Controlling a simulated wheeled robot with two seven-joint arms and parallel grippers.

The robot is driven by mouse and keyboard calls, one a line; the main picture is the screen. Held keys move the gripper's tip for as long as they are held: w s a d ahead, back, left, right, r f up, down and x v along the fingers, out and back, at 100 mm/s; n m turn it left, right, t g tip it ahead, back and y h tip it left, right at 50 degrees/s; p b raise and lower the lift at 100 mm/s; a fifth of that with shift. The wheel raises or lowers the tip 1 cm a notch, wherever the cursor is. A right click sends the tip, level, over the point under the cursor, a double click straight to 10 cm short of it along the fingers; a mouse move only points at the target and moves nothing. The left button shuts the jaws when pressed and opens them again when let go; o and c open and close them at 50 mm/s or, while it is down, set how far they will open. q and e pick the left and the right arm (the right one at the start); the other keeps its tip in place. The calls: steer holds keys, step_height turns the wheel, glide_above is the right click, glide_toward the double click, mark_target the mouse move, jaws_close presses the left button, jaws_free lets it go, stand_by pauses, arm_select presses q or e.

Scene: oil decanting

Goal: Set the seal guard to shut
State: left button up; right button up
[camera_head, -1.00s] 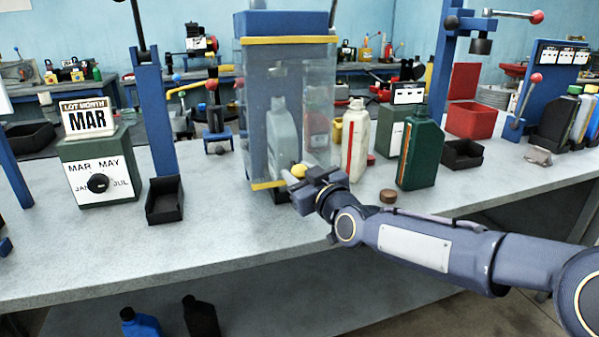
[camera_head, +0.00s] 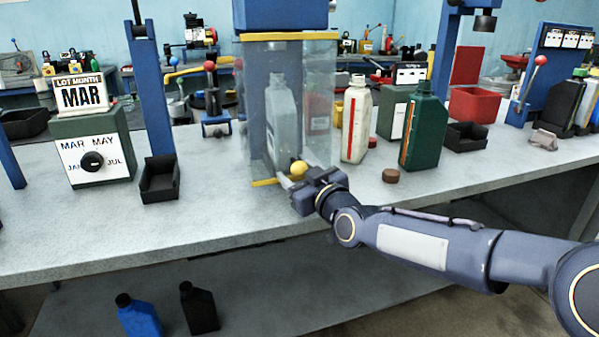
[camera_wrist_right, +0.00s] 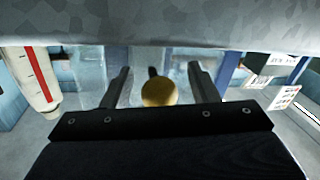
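The seal guard (camera_head: 256,110) is a clear box with yellow strips along its top and bottom edges, in front of the blue sealing station. Its bottom strip is low, close to the bench top; I cannot tell if it touches. A grey bottle (camera_head: 283,115) shows through it. The guard's yellow ball knob (camera_head: 298,168) is at its lower front. My right gripper (camera_head: 296,178) is at the knob. In the wrist view its fingers stand apart on both sides of the knob (camera_wrist_right: 158,92), with gaps. My left gripper is not in view.
A white bottle (camera_head: 356,122), a green bottle (camera_head: 423,130) and a brown cap (camera_head: 390,175) stand right of the guard. A black tray (camera_head: 160,185) and a green dial box (camera_head: 95,150) are at left. The front bench strip left of my gripper is clear.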

steer(key=shift+r, duration=0.2)
steer(key=shift+s+d, duration=0.2)
steer(key=shift+s, duration=0.1)
steer(key=v, duration=0.7)
steer(key=shift+s+f, duration=0.1)
steer(key=shift+f, duration=0.05)
